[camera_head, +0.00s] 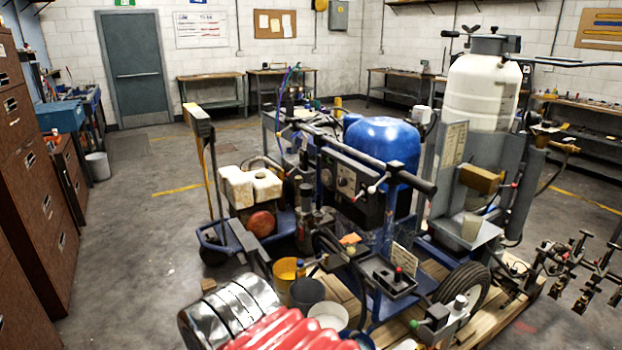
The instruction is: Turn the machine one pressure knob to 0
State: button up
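A line striping machine with a blue tank (388,140) stands on a wooden pallet in the middle of the view. Its dark control panel (352,188) faces me and carries small round dials or knobs (345,184). They are too small to read, so I cannot tell which is the pressure knob or its setting. A second unit with a tall white tank (482,93) stands close behind it to the right. No label shows clearly which is machine one. My gripper is not in view.
A silver ribbed drum (232,310) and red ridged shape (290,332) fill the near bottom edge. Yellow (285,270) and dark buckets (307,293) stand before the machine. Brown cabinets (30,180) line the left. Floor (150,240) between cabinets and machine is clear.

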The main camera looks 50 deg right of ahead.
aim_at(342, 181)
jog(key=u, duration=0.15)
jog(key=i, duration=1.2)
jog(key=u, duration=0.05)
